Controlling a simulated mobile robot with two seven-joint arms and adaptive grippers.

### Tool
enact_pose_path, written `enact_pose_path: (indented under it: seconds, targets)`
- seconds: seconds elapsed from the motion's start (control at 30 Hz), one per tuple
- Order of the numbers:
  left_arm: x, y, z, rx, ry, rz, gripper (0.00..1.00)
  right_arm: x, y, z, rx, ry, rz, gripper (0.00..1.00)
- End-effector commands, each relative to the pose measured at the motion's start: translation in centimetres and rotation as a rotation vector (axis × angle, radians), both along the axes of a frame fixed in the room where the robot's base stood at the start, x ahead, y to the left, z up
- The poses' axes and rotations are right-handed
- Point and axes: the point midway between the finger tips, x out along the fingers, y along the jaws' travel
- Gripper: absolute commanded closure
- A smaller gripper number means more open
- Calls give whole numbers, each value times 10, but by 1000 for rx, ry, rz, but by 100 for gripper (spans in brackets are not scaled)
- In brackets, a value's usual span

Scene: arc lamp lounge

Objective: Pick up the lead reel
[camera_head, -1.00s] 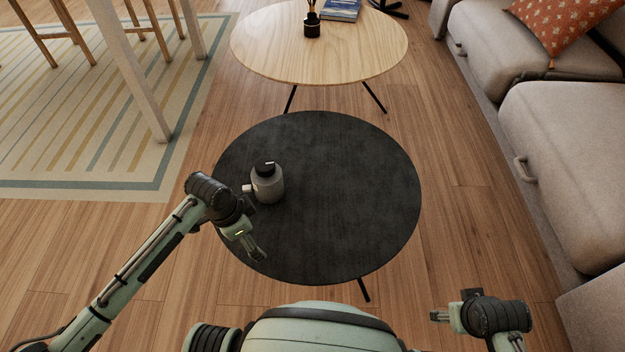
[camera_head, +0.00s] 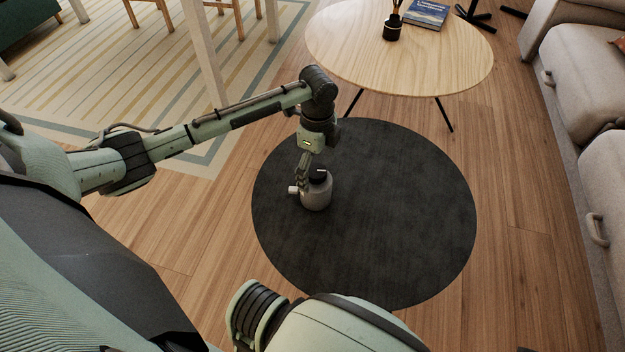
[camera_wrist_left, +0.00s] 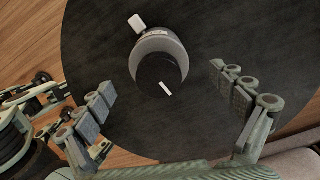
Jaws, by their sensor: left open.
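The lead reel (camera_head: 316,193) is a small grey round body with a black top and a pale knob on its side. It stands upright on the dark round table (camera_head: 400,240), left of the middle. My left gripper (camera_head: 303,180) is open and points down at the reel's left side, hiding part of it. In the left wrist view the reel (camera_wrist_left: 158,55) shows above and between the two spread fingers (camera_wrist_left: 166,97), not gripped. My right gripper is outside the head view; parts that look like it show at the left edge of the wrist view, its jaws unclear.
A light wooden round table (camera_head: 400,55) stands behind, with a dark jar (camera_head: 392,28) and a blue book (camera_head: 426,14). A sofa (camera_head: 590,95) is at the right, a striped rug (camera_head: 130,70) at the left. The dark table is otherwise bare.

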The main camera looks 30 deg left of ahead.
Motion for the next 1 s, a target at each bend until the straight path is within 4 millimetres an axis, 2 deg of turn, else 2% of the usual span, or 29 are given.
enact_pose_path:
  seconds: [0.27,0.6,0.9,0.93,1.0]
  targets:
    - [-1,0,-25,1,3,-3,5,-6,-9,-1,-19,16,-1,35]
    - [-2,1,-72,0,2,-2,5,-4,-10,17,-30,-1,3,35]
    - [-2,2,-78,2,0,-2,5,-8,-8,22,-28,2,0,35]
    - [-2,2,-78,2,0,-2,6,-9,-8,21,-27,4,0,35]
    - [-2,2,-78,2,0,-2,15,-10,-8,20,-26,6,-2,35]
